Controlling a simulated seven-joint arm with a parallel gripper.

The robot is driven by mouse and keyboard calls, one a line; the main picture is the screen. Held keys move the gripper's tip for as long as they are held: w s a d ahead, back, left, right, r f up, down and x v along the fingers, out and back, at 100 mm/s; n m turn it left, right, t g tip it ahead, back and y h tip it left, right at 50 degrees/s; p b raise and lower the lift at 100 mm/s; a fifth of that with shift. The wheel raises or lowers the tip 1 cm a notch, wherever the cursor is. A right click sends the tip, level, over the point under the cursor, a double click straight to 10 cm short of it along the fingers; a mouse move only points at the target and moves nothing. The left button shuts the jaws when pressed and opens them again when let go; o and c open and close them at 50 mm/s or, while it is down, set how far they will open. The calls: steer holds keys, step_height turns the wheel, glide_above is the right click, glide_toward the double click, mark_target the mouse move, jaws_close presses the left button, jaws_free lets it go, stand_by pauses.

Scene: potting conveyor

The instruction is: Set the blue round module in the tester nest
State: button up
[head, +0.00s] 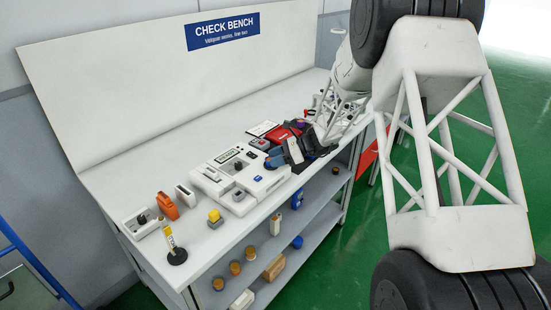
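The white tester unit (212,186) stands on the middle of the bench, with a small display, dark round parts on top and a blue mark on its front. My gripper (276,159) reaches in from the right, low over the tester's right end. A blue shape shows at its tip; I cannot tell whether this is the blue round module or part of the fingers. The finger gap is too small and covered to read. I cannot pick out the nest for certain; a dark round spot (238,165) shows on the tester's top.
A red case (283,133) lies behind my gripper. An orange block (167,206), white units, a yellow-topped block (215,218) and a small black-based stand (177,256) are on the left. Shelves below hold several small items.

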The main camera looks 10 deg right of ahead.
steer(key=shift+s+f, duration=0.2)
steer(key=shift+f, duration=0.3)
steer(key=shift+o, duration=0.2)
steer(key=shift+d+r, duration=0.2)
steer(key=shift+d, duration=0.05)
steer(key=shift+o, duration=0.3)
steer(key=r+v, duration=0.1)
steer(key=v, duration=1.1)
steer(key=shift+w+a, duration=0.15)
steer(key=shift+a, duration=0.1)
steer(key=s+a+r+n+h, duration=0.1)
steer(key=s+r+n+h, duration=0.2)
steer(key=s, duration=0.5)
steer(key=s+a+r+n+g+h, duration=0.1)
steer(key=s+a+r+n+h, duration=0.15)
steer(key=s+r, duration=0.45)
steer(key=s+a+r+n+h, duration=0.1)
steer(key=s+r+n, duration=0.2)
steer(key=s, duration=0.6)
steer(key=s+d+r+n+t+h, duration=0.1)
steer(key=s+n+h, duration=0.2)
steer(key=s, duration=0.9)
steer(key=s+d+n+t+h, duration=0.2)
steer(key=s+n+h, duration=0.2)
steer(key=s, duration=0.8)
steer(key=shift+s+r+n+t, duration=0.3)
steer(key=shift+s+r+n, duration=0.1)
steer(key=shift+n, duration=0.75)
